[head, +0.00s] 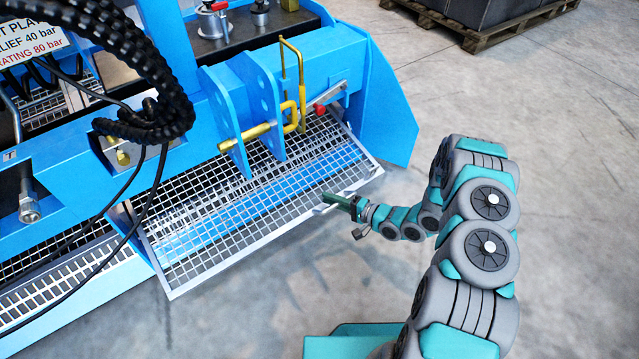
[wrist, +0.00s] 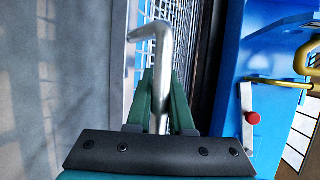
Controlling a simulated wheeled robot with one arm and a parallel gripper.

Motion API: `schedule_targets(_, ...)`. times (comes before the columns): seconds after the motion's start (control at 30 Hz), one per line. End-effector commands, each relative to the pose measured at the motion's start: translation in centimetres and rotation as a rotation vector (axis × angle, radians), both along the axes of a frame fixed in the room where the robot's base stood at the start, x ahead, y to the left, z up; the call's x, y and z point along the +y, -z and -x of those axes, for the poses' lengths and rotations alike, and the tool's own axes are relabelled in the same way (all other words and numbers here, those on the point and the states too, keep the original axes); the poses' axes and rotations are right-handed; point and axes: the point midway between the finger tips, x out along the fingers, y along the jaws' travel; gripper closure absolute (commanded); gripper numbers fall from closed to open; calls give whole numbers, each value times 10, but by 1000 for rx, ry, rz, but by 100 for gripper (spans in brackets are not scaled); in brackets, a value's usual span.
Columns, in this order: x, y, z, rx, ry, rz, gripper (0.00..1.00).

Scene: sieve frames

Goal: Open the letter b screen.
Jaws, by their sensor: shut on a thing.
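A mesh screen (head: 262,212) in a pale metal frame lies at a slant along the front of the blue machine in the head view. No letter b shows on it. My gripper (head: 345,202) is at the frame's outer right edge. In the wrist view my gripper (wrist: 160,90) is shut on a bent silver metal rod (wrist: 150,36), whose end turns left. The rod's tip is near the screen's edge; I cannot tell whether it touches or belongs to the frame. A strip of mesh (wrist: 165,12) shows behind the rod.
Blue lugs with a yellow pin (head: 250,132) and a red-tipped lever (head: 319,108) stand above the screen. Black hoses (head: 150,120) hang at left. A second mesh panel (head: 40,283) lies further left. Grey floor is open at right, with a pallet (head: 490,32) behind.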

Motion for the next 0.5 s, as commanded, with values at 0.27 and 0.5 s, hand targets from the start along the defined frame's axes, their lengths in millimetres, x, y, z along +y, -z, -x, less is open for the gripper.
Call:
schedule_targets(0.27,-15,6,19,-1,1,1,100)
schedule_targets(0.5,-16,6,22,0,0,1,100)
